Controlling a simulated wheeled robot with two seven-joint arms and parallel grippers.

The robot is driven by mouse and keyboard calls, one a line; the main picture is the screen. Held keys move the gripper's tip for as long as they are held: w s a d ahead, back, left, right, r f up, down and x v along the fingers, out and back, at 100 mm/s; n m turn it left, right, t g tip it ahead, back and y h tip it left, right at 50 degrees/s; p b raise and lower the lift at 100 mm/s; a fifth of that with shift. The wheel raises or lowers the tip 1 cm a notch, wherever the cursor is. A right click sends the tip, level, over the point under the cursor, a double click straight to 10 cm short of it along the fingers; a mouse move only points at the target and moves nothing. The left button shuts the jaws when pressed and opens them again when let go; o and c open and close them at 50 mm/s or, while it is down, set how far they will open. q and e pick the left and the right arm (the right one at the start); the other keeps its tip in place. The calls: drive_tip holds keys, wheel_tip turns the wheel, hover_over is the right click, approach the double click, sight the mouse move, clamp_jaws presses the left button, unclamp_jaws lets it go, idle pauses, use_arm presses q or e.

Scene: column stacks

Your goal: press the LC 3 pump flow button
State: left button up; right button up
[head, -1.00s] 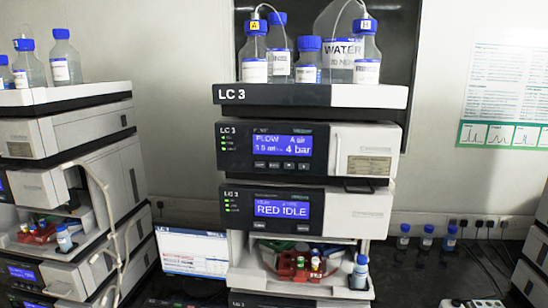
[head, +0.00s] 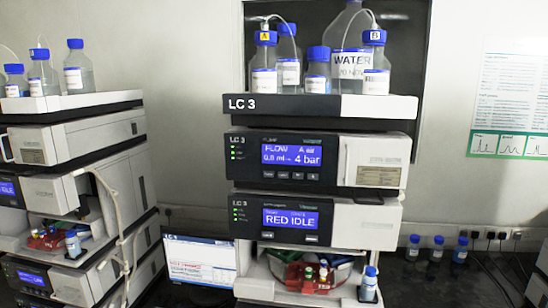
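The LC 3 stack stands in the middle of the head view. Its pump module (head: 374,163) is the upper unit with a dark front panel. A row of small buttons (head: 283,175) sits just below this display. Their labels are too small to read, so I cannot tell which is the flow button. Neither of my grippers is in view.
Below the pump, a second module (head: 366,224) shows RED IDLE. Capped bottles, including a WATER bottle (head: 350,66), stand in the LC 3 tray (head: 378,107). Another stack (head: 88,147) stands at left, with a lit screen (head: 200,262) between. Small bottles (head: 435,249) stand at right.

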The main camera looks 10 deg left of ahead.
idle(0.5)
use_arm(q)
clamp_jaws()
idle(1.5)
